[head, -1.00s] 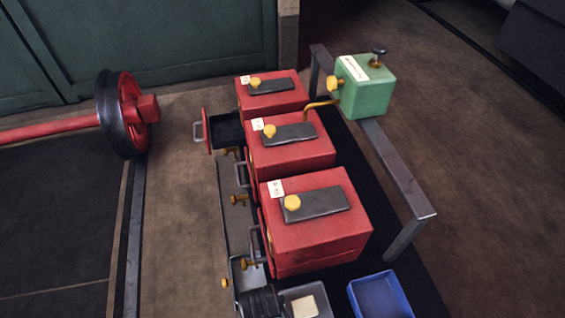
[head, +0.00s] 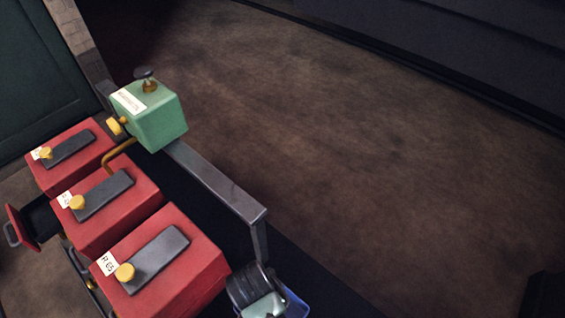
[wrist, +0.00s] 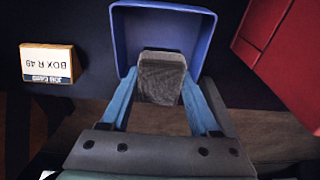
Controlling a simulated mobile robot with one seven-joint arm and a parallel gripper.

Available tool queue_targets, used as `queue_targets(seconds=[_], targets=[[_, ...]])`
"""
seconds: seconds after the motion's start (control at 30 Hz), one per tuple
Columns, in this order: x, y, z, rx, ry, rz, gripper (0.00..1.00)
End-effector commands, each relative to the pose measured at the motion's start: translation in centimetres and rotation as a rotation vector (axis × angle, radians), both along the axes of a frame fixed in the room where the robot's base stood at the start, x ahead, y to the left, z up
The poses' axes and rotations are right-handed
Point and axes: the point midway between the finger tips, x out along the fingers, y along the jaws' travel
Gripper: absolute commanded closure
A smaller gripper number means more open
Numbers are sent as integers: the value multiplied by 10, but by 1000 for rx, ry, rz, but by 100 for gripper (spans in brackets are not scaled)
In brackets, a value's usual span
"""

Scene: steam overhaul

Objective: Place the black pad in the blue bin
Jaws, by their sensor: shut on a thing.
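The black pad (wrist: 160,80) is a dark grey, rough-faced block in the wrist view. My gripper (wrist: 161,90) is shut on it, with a blue finger at each side. The blue bin (wrist: 122,40) is open and lies behind the pad in the wrist view, so the pad appears over its opening. The pad hides part of the bin's inside, and I cannot tell how high above the floor of the bin it is. In the head view the blue bin (head: 297,304) shows only as a sliver at the bottom, mostly hidden by my arm.
A red box (wrist: 285,45) stands close to the bin's right in the wrist view. In the head view, several red boxes (head: 195,270) line the bench, with a metal rail (head: 215,180) and a green tank (head: 155,115) behind. Open floor lies right.

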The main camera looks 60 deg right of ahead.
Motion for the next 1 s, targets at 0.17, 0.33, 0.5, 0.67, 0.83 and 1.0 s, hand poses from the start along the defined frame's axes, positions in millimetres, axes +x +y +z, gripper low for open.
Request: queue_targets(seconds=[0.17, 0.33, 0.5, 0.67, 0.83, 1.0], targets=[[-1, 1, -31, 3, 4, 1, 100], [0, 0, -54, 2, 2, 2, 100], [-1, 1, -73, 2, 3, 2, 100], [0, 0, -95, 1, 1, 1, 100], [0, 0, -98, 0, -1, 1, 100], [0, 0, -99, 0, -1, 2, 100]])
